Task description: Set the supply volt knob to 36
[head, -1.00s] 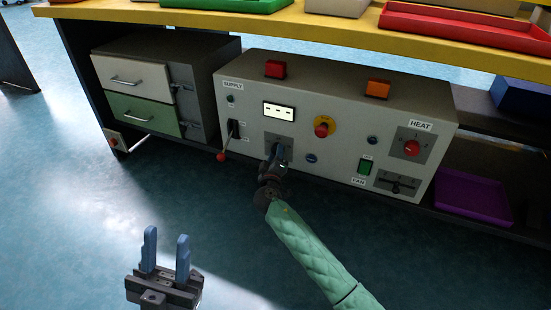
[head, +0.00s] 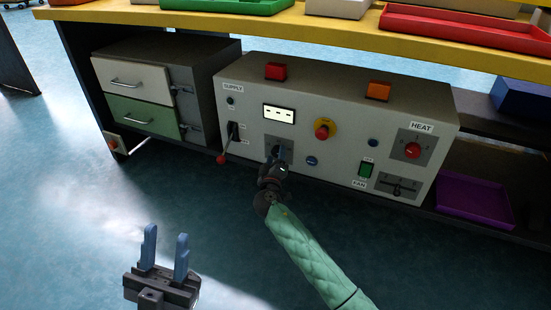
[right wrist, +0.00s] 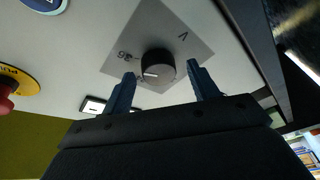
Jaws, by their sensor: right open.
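The supply volt knob (right wrist: 158,66) is a small black round knob with a white pointer line, on a grey square plate (right wrist: 178,32) marked V. In the right wrist view its pointer aims left, a little below the printed 36 (right wrist: 125,56). My right gripper (right wrist: 163,84) is open, its blue fingers on either side of the knob; I cannot tell whether they touch it. In the head view my right gripper (head: 279,154) is at the panel's lower middle and hides the knob. My left gripper (head: 165,247) is open and empty over the floor.
The grey panel (head: 340,105) carries a display (head: 279,114) showing dashes, a red-tipped lever (head: 222,159), a red knob on yellow (head: 322,131), a green switch (head: 366,169) and the heat knob (head: 411,150). A yellow shelf (head: 340,33) overhangs it. The floor in front is clear.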

